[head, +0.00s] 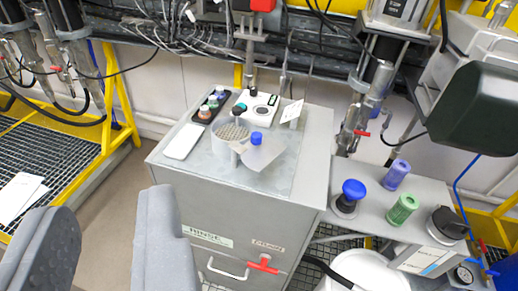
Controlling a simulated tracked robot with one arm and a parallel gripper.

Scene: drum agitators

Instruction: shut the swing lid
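On top of the grey cabinet stands a round pot (232,131) with a pale, perforated-looking top. A flat grey plate with a blue knob, seemingly the swing lid (264,155), sticks out to the pot's right. It lies to the side and leaves the pot's top uncovered. How it is hinged is too small to tell. My gripper (107,208) shows at the lower left with its two grey fingers wide apart. Nothing is between them but floor and the cabinet's left side behind. It is apart from the lid, nearer the camera and to the left.
On the cabinet (317,150) are a white slab (183,141), a dark tray of small jars (211,105) and a white device (262,105). Right are a shelf with a blue knob (353,189), blue and green cylinders, and a dark box (480,108). Yellow-framed grating lies left.

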